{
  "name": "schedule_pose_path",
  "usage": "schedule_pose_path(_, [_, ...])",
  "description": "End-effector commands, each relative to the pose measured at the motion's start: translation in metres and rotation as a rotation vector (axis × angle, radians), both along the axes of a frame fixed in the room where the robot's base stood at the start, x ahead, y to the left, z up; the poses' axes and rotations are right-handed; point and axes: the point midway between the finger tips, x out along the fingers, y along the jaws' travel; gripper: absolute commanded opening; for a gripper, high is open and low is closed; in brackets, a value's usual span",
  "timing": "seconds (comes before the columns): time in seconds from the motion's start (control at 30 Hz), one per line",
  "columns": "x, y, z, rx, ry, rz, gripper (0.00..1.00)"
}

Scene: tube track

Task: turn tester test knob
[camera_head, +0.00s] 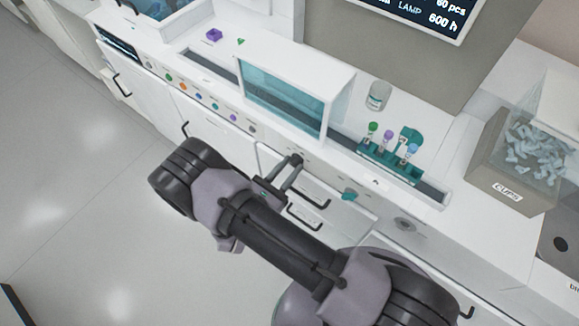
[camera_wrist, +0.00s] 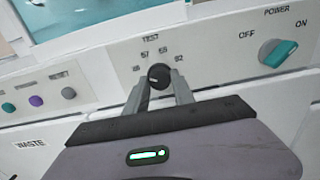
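The test knob (camera_wrist: 159,76) is a round black dial on the white tester panel, under the word TEST, with small number marks in an arc above it. In the wrist view my gripper (camera_wrist: 158,88) has one grey finger on each side of the knob. The fingers are apart and their tips are very close to its edges; I cannot tell whether they touch it. In the head view my gripper (camera_head: 292,168) reaches the front panel of the bench, and its fingers largely hide the knob.
A teal power switch (camera_wrist: 277,53) with OFF and ON marks is right of the knob. Several coloured buttons (camera_wrist: 37,101) are to the left. On the bench stand a glass-fronted box (camera_head: 283,96), a teal tube rack (camera_head: 390,164) and a box of clips (camera_head: 507,189).

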Motion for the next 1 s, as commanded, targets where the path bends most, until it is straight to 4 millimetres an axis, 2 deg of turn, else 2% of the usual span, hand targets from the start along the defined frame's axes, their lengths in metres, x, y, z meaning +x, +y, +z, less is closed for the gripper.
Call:
schedule_pose_path(0.47, [-0.0001, 0.0002, -0.0006, 0.082, -0.064, 0.000, 0.00])
schedule_pose_path(1.0, [-0.0001, 0.0002, -0.0012, 0.465, -0.363, 0.000, 0.00])
